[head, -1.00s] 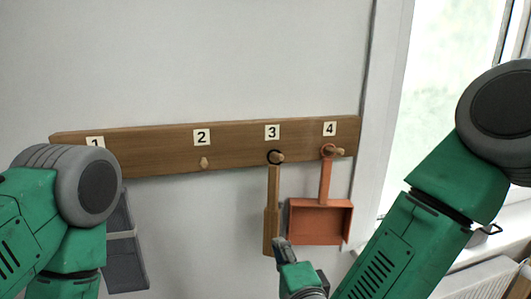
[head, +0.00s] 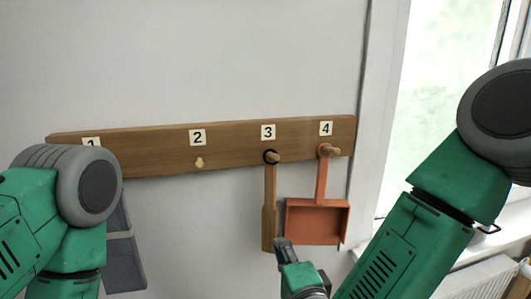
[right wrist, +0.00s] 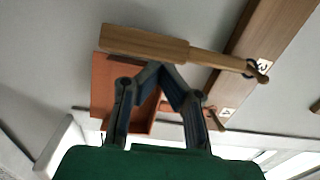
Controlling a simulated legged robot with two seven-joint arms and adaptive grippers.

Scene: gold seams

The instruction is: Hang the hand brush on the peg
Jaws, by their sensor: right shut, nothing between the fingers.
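The hand brush (head: 269,215) has a wooden body and handle and hangs by its dark loop on peg 3 (head: 272,156) of the wooden rail. It hangs upright below the rail; its bristles do not show. In the right wrist view the brush (right wrist: 145,43) spans the upper middle, with its loop around the peg (right wrist: 262,77). My right gripper (head: 282,243) is shut and empty just below and beside the brush's lower end. In the right wrist view its fingertips (right wrist: 160,68) meet close to the brush body; I cannot tell whether they touch. My left gripper is not in view.
An orange dustpan (head: 317,222) hangs on peg 4, close right of the brush. A grey object (head: 123,250) hangs at the left, partly behind my left arm. Peg 2 (head: 199,162) is bare. The wall is clear between; a window stands at the right.

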